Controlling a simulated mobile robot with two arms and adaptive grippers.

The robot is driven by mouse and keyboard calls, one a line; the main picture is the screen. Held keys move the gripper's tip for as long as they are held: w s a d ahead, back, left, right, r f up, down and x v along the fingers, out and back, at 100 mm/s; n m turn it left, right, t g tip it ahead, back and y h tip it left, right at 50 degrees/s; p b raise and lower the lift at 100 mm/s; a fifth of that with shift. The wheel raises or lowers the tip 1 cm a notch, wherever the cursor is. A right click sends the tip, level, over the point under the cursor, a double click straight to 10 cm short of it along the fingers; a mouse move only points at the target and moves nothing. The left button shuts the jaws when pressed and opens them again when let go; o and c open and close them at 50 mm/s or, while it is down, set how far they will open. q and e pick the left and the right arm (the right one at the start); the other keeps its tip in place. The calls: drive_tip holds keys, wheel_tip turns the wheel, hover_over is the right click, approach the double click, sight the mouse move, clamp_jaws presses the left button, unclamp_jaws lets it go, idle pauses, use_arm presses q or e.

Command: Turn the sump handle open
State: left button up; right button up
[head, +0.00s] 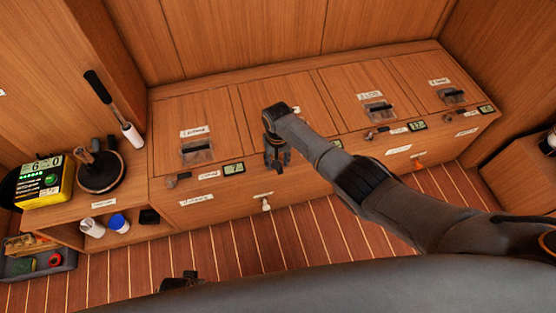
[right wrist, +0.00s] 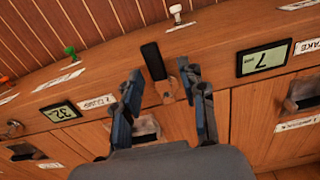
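A row of hatches runs along the wooden bench, with small turning handles on the front face. One handle (right wrist: 153,61), black with a copper-brown hub, points away from the hatches between my right fingers in the right wrist view. My right gripper (right wrist: 165,80) is open around it, with a gap on both sides. In the head view my right gripper (head: 277,158) hangs at the bench's front edge and hides that handle. Other handles show at the left (head: 178,178) and right (head: 376,133). My left gripper (head: 180,282) shows only partly at the bottom.
Displays sit beside the handles, one reading 7 (head: 233,168). Small knobs, one white (head: 266,205) and one orange (head: 418,164), stick out below. The striped floor in front is clear.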

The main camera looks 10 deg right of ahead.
wheel_tip(320, 180, up, 12)
idle(0.7)
idle(0.4)
